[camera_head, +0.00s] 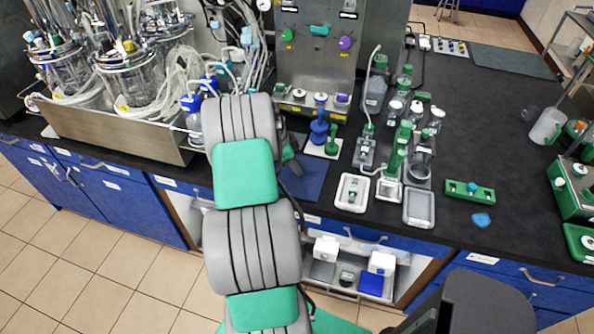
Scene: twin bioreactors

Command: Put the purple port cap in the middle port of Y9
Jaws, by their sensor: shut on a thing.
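Two glass bioreactor vessels, one at the far left (55,70) and one nearer the middle (130,82), stand in a steel tray at the upper left. No label is readable as Y9, and single ports on their crowded tops are too small to tell. A small purple piece (341,100) sits on the ledge of the steel cabinet; I cannot tell if it is the port cap. A purple knob-like part (346,43) is on the cabinet front. My grey and green arm reaches up to the bench beside the tray and hides its own gripper, so its fingers and anything held are unseen.
The steel tray (110,125) has a raised front wall. Tubes and blue-capped bottles crowd its right end. A blue mat (303,182), a blue stand (319,132), glassware and small trays (352,192) lie right of my arm. The dark bench (480,110) is clearer farther right.

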